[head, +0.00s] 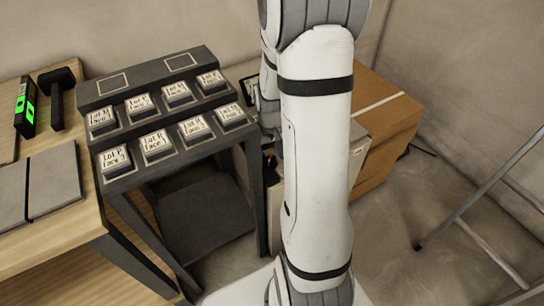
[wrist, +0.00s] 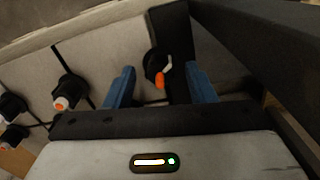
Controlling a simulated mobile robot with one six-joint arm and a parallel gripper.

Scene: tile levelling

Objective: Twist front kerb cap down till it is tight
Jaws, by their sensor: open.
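In the wrist view, a black cap (wrist: 153,67) with an orange tip stands at the edge of a pale tile, beside a dark upright strip (wrist: 176,45). It appears to be the front kerb cap. My gripper (wrist: 161,88) is open, with one blue finger on each side of this cap. Gaps show between the fingers and the cap, so I see no contact. How tight the cap sits cannot be told. In the head view, my gripper and the cap are not visible.
More black caps (wrist: 69,90) with pale and orange tips stand along the tile joints at left in the wrist view. A dark rail (wrist: 275,40) runs close on the right. In the head view, a dark rack (head: 190,148) holds labelled tiles, and a cardboard box (head: 385,125) stands behind my arm.

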